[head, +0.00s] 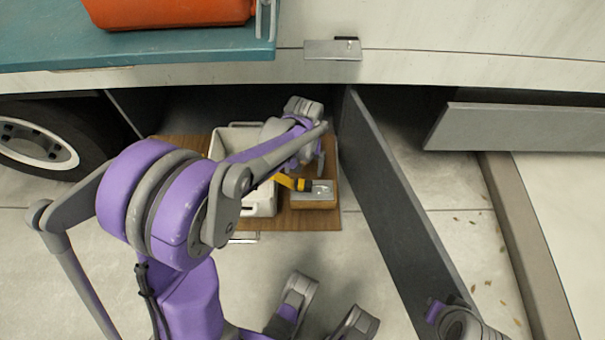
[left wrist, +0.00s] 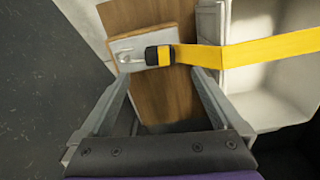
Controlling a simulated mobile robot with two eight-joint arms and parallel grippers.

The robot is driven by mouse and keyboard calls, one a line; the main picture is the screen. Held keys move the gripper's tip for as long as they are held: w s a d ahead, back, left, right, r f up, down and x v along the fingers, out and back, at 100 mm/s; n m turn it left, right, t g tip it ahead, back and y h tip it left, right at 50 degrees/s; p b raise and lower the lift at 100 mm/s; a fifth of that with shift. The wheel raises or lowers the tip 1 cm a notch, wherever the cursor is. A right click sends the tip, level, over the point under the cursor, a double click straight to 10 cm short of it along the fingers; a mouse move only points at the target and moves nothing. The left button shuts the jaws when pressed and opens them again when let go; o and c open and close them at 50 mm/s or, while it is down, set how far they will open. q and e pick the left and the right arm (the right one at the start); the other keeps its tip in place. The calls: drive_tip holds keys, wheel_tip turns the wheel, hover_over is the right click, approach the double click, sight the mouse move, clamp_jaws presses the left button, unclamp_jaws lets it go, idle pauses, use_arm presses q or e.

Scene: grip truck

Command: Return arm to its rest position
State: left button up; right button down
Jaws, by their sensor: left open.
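My left arm reaches across the head view into the open truck compartment. My left gripper (head: 314,168) is partly hidden by its own wrist there. In the left wrist view its two grey fingers (left wrist: 160,78) are spread wide, with nothing between them held. A yellow strap (head: 284,180) with a black end fitting lies at a metal hook on a small plated wooden block (head: 318,202). In the left wrist view the strap (left wrist: 255,50) runs right from the hook on the block (left wrist: 124,47), just beyond the fingertips.
The block and a white bin (head: 263,203) sit on a brown wooden board (head: 326,221). A dark grey door panel (head: 400,210) stands open close right of my gripper. A teal surface (head: 150,45) with an orange container (head: 165,12) overhangs at upper left. A wheel (head: 38,142) is at left.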

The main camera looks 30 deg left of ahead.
use_arm(q)
wheel_tip(320, 180, up, 3)
drive_tip(key=shift+r+p, duration=0.1)
drive_tip(key=shift+p, duration=0.2)
use_arm(e)
drive_tip(key=shift+r, duration=0.5)
use_arm(q)
drive_tip(key=s+d+r+m+t, duration=0.2)
drive_tip(key=s+d, duration=0.2)
drive_tip(key=s, duration=0.5)
drive_tip(key=s+d+r+m+t, duration=0.2)
drive_tip(key=s+d+r+m, duration=0.1)
drive_tip(key=s, duration=0.5)
wheel_tip(320, 180, up, 21)
drive_tip(key=w+t+p, duration=0.1)
drive_tip(key=p, duration=1.8)
drive_tip(key=shift+w, duration=0.2)
use_arm(e)
wheel_tip(320, 180, up, 22)
drive_tip(key=w+t, duration=0.1)
drive_tip(key=shift+w+f, duration=0.15)
drive_tip(key=shift+w, duration=0.2)
